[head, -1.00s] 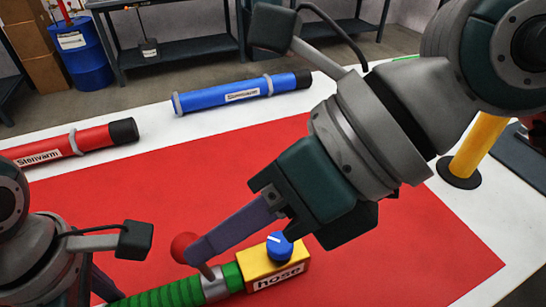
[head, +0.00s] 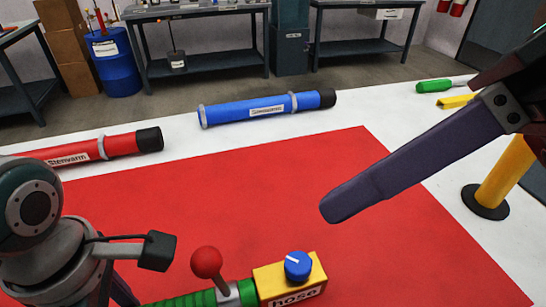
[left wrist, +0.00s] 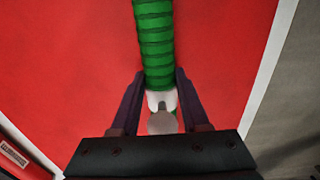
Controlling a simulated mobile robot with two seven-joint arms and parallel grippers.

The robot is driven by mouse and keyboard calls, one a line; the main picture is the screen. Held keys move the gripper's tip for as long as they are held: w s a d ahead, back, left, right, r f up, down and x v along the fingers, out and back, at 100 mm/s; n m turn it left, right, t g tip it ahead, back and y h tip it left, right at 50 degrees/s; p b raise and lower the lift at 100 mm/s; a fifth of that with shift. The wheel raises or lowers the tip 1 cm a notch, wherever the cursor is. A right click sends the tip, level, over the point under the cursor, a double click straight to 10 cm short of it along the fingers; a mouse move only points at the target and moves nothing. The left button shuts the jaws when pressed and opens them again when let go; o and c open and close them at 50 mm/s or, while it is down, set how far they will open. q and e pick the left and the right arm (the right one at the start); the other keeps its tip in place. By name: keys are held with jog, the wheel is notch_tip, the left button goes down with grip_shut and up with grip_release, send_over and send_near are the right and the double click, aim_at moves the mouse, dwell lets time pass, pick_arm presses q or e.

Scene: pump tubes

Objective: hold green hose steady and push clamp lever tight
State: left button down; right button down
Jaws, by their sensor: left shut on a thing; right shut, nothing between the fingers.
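The green hose (head: 195,299) runs along the bottom edge of the head view into a yellow block (head: 272,281) labelled "hose", with a blue knob on top. A grey clamp (head: 228,294) sits around the hose beside the block. Its lever, with a red ball (head: 207,262), stands up and leans left. My left gripper (left wrist: 159,76) is shut on the green hose near a whitish end piece in the left wrist view. Its fingertips are cut off in the head view. My right gripper (head: 338,207) is shut and empty, above and right of the lever, apart from it.
A red tube (head: 85,151) and a blue tube (head: 267,108) lie on the white table behind the red mat (head: 200,200). A yellow post (head: 503,178) on a black base and a green-handled tool (head: 435,86) are at right. The mat's middle is clear.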

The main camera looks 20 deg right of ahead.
aim_at(214, 278)
dwell(0.3)
jog(key=s+a+f+m+t+y, duration=0.3)
jog(key=f+m+t, duration=0.1)
jog(key=f+m, duration=0.25)
jog(key=s+a+f+m+t+y, duration=0.2)
jog(key=s+a+f+m+t, duration=0.15)
jog(key=f+m, duration=0.3)
jog(key=r+x, duration=0.1)
jog(key=x, duration=1)
jog(key=shift+t, duration=0.25)
jog(key=w+d, duration=0.1)
jog(key=d, duration=0.1)
jog(key=w+d, duration=0.1)
jog(key=d, duration=0.1)
jog(key=shift+w, duration=0.1)
jog(key=shift+d+m+y, duration=0.4)
jog(key=shift+d+m, duration=0.1)
jog(key=shift+d+t, duration=0.1)
jog(key=shift+t, duration=0.2)
